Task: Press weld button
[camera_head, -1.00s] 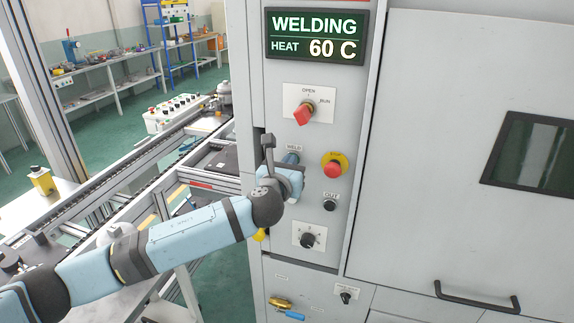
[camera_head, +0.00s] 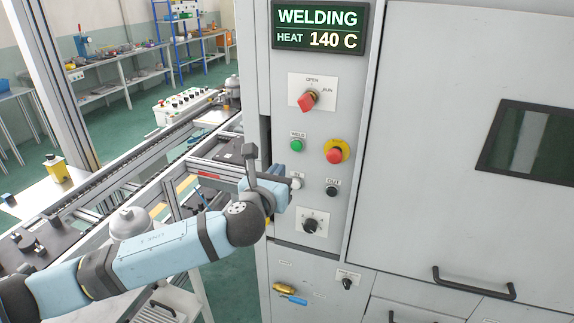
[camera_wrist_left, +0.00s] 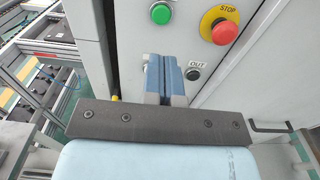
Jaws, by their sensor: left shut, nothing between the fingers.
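The green weld button (camera_head: 296,145) sits under its WELD label on the grey machine panel, fully uncovered. The same weld button shows at the top of the left wrist view (camera_wrist_left: 160,13). My left gripper (camera_head: 291,184) is shut and empty, in front of the panel below the weld button and apart from it. Its closed fingers also show in the left wrist view (camera_wrist_left: 160,62). The display (camera_head: 318,27) reads WELDING, HEAT 140 C. My right gripper is not in view.
A red stop button (camera_head: 335,153) on a yellow ring is right of the weld button. Below it is a black OUT button (camera_head: 331,191). A red rotary switch (camera_head: 308,100) is above and a black knob (camera_head: 310,225) below. A conveyor frame (camera_head: 150,185) runs along the left.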

